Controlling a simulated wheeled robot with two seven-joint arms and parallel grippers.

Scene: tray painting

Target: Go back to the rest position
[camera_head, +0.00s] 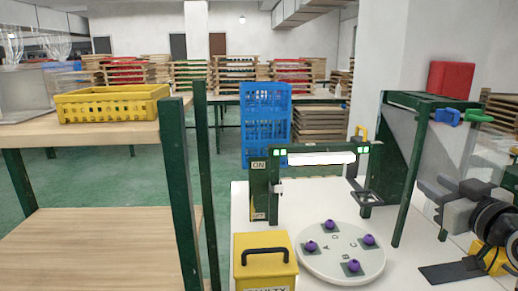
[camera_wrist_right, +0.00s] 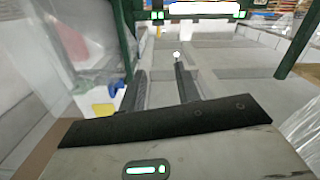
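My right gripper (camera_head: 430,198) is at the right of the head view, raised above the white table (camera_head: 400,240) and pointing left. In the right wrist view its two dark fingers (camera_wrist_right: 162,82) stand apart with nothing between them. My left gripper is in neither view. The round white turntable (camera_head: 318,268), with several purple knobs on dark square pads, lies on the table to the left of my right gripper and apart from it.
A green frame with a light bar (camera_head: 320,158) stands behind the turntable. A yellow box (camera_head: 265,268) is at the front. A green stand (camera_head: 405,190) with a red bin (camera_head: 451,80) is close to my right gripper. A yellow crate (camera_head: 112,104) sits on a shelf at left.

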